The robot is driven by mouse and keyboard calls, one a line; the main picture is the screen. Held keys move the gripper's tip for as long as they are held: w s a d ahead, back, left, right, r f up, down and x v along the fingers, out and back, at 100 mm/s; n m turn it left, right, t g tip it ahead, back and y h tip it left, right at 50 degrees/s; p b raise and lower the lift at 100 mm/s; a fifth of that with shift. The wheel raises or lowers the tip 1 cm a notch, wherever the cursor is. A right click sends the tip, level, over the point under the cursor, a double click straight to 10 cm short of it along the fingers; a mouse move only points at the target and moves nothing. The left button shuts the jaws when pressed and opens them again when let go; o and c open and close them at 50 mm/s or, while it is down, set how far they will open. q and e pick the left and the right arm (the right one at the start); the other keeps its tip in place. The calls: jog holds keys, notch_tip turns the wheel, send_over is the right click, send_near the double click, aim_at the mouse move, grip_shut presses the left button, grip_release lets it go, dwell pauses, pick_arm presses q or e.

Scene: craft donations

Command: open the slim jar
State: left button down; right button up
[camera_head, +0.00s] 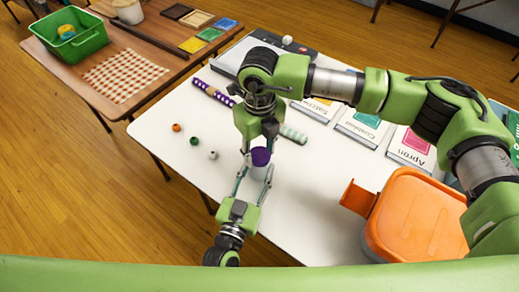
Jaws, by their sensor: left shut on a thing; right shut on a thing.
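The slim jar (258,173) is a small pale cylinder with a purple lid (261,157) on top, near the middle of the white table's front part. It looks upright. My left gripper (256,177) reaches in from below and is shut on the jar's body, its fingers on either side. My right gripper (260,148) comes down from above and is shut on the purple lid. The fingers hide parts of both. The lid appears to sit at the jar's mouth; I cannot tell whether there is a gap, or whether the jar touches the table.
On the white table (165,118) lie an orange bead (176,127), a green bead (194,140), a pale bead (213,155), a purple spotted roll (213,93) and a pale green roll (293,134). Flat packs (410,149) and an orange box (416,217) stand right. The front left is clear.

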jog(key=n, duration=0.3)
jog(key=shift+n, duration=0.4)
jog(key=n, duration=0.3)
jog(key=shift+n, duration=0.4)
jog(key=n, duration=0.3)
jog(key=shift+r+n, duration=0.1)
jog(key=shift+n, duration=0.3)
jog(key=n, duration=0.3)
jog(key=shift+n, duration=0.3)
jog(key=n, duration=0.3)
jog(key=shift+n, duration=0.3)
jog(key=n, duration=0.3)
jog(key=shift+n, duration=0.4)
jog(key=n, duration=0.8)
jog(key=shift+n, duration=0.3)
